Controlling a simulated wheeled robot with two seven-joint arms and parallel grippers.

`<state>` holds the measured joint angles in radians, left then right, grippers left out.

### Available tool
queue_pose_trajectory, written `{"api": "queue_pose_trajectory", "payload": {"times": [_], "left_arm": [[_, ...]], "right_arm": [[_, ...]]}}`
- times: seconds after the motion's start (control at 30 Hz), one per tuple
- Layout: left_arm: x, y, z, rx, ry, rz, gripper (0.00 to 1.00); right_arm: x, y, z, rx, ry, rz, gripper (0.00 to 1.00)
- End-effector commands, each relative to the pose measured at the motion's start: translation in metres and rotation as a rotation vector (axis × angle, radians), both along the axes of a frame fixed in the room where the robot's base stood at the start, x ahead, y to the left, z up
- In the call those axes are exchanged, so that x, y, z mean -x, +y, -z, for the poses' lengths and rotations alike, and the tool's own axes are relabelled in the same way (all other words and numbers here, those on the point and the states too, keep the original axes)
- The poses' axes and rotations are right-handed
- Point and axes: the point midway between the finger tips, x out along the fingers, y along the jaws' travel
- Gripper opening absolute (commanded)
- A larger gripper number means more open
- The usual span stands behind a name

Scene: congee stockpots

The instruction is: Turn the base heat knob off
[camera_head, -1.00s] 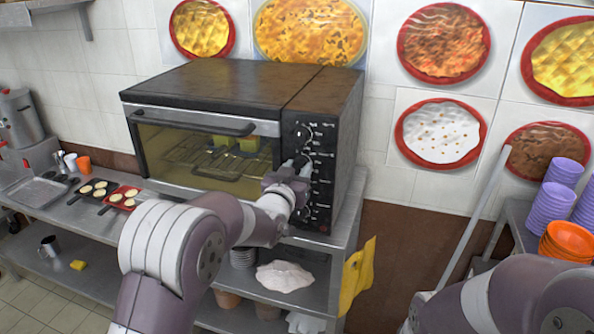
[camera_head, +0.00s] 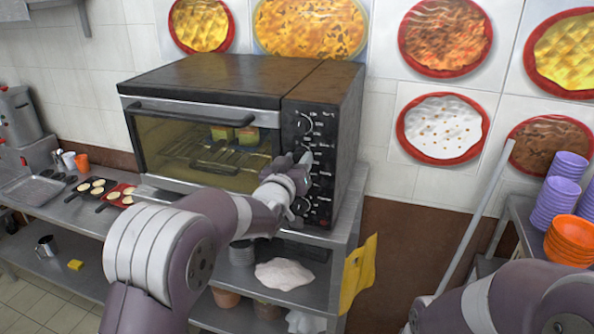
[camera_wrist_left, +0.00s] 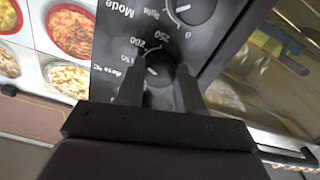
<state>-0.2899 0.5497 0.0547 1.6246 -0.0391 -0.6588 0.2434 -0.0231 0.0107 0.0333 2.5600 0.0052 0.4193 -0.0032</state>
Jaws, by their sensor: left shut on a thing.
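A dark toaster oven (camera_head: 230,80) stands on a steel counter. Its control panel (camera_head: 322,142) on the right has several round black knobs in a column. My left gripper (camera_head: 306,168) is at the middle of this panel, hiding part of it. In the left wrist view the left gripper (camera_wrist_left: 160,80) has one finger on each side of a black knob (camera_wrist_left: 160,68) and is shut on it. Upside-down temperature marks surround this knob. A second knob (camera_wrist_left: 190,8), with "Mode" printed near it, is beyond it. No base heat label can be read. My right gripper is out of view.
The glass oven door (camera_head: 200,150) is shut beside the panel, with food on a rack inside. A yellow cloth (camera_head: 358,280) hangs at the counter's right end. Purple cups (camera_head: 558,190) and orange bowls (camera_head: 570,240) stand at far right. Small pans (camera_head: 90,187) lie left.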

Motion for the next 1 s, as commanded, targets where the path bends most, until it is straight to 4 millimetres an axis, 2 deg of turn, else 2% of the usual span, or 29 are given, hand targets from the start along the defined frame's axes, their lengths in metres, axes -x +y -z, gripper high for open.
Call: {"api": "queue_pose_trajectory", "payload": {"times": [0.03, 0.4, 0.7, 1.0], "left_arm": [[0.000, 0.000, 0.010, 0.036, 0.013, 0.000, 0.06], [0.000, -0.001, 0.008, 0.371, 0.121, 0.000, 0.06], [0.000, -0.001, 0.006, 0.641, 0.211, 0.000, 0.06], [0.000, -0.002, 0.004, 0.911, 0.300, -0.001, 0.06]], "right_arm": [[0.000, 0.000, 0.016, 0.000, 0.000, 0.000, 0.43], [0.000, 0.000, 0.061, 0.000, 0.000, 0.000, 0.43], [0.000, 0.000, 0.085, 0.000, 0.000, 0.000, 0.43], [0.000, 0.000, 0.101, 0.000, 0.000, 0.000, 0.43]]}}
